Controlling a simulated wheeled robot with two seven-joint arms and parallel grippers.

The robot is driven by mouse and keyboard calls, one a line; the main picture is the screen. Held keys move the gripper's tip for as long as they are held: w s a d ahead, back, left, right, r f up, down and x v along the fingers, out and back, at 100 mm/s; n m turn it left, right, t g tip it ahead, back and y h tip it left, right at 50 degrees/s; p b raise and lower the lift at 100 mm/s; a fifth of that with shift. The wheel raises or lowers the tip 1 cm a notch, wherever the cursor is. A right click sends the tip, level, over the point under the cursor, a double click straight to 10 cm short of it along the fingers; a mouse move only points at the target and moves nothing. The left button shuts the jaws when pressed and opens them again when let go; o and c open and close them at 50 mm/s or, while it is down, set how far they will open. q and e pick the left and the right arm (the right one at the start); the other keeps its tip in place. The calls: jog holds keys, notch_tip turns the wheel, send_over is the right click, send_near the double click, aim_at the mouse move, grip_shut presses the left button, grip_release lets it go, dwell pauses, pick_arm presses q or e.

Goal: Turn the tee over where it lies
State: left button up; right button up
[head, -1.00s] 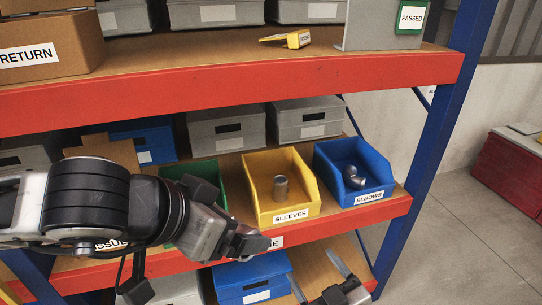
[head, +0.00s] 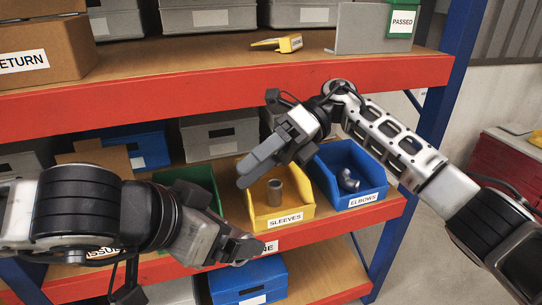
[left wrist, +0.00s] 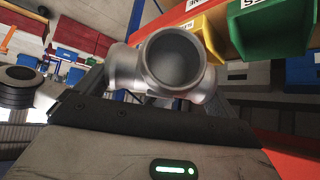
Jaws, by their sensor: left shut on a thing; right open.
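The tee (left wrist: 172,62) is a grey metal pipe fitting held in my left gripper, close to the left wrist camera. One round opening faces that camera, and branches stick out to both sides. In the head view my left gripper (head: 246,250) is in front of the shelf edge, below the yellow bin. I cannot make out the tee there. My right gripper (head: 243,176) is open and empty. It reaches in from the right over the yellow bin, above and apart from my left gripper.
A yellow sleeves bin (head: 290,222) holds an upright sleeve (head: 274,192). A blue elbows bin (head: 362,200) holds elbow fittings (head: 348,181). A green bin (head: 196,176) is partly behind my left arm. The upper shelf's red edge (head: 200,95) runs above. A blue box (head: 250,280) sits below.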

pick_arm(q)
jog(key=shift+r, duration=0.1)
pick_arm(e)
jog(key=s+a+f, duration=0.1)
jog(key=s, duration=0.1)
jog(key=s+a+f+n+h, duration=0.1)
jog(key=s+a+f, duration=0.1)
jog(key=s+a+f+h, duration=0.1)
jog(key=s+a, duration=0.1)
jog(key=shift+s+f+n, duration=0.25)
jog(key=shift+s+n, duration=0.05)
jog(key=shift+s, duration=0.05)
jog(key=shift+c, duration=0.3)
